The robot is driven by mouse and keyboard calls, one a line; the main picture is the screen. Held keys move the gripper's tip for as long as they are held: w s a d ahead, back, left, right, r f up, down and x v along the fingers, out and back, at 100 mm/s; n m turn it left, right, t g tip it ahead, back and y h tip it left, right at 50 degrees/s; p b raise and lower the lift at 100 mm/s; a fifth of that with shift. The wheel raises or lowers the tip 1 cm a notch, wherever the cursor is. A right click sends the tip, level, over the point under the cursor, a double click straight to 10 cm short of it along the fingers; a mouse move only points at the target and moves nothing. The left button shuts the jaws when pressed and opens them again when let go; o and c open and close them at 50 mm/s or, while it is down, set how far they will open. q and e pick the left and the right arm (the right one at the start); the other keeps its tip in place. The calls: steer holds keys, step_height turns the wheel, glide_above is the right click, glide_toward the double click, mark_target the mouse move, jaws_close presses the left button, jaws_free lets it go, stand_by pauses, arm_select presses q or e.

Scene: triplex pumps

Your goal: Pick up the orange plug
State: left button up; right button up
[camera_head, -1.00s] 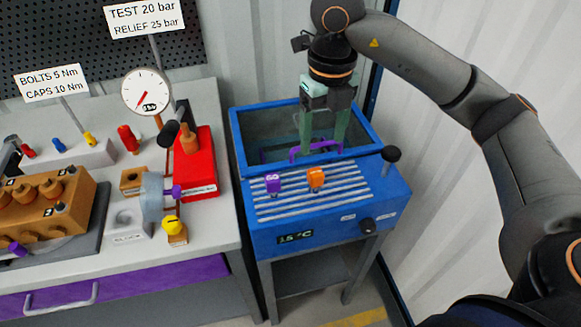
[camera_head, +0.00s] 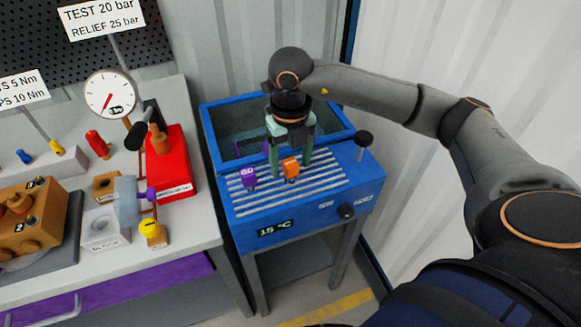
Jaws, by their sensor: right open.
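The orange plug (camera_head: 290,171) stands on the white-slatted top of the blue bath unit (camera_head: 300,220). My right gripper (camera_head: 290,172) points down from above, with its two green fingers apart, one on each side of the orange plug. The fingertips appear close to the slats, but I cannot tell whether they touch the plug. A purple plug (camera_head: 248,178) stands just left of the orange one. My left gripper is not in view.
The blue unit's open tank lies behind the slats. A black knob lever (camera_head: 364,139) rises at its right edge. On the bench to the left are a red box (camera_head: 172,170), a pressure gauge (camera_head: 110,95) and a yellow plug (camera_head: 151,229). A corrugated wall stands at the right.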

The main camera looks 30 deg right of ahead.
step_height(320, 180, down, 2)
steer(key=shift+f, duration=0.1)
jaws_close()
stand_by(0.6)
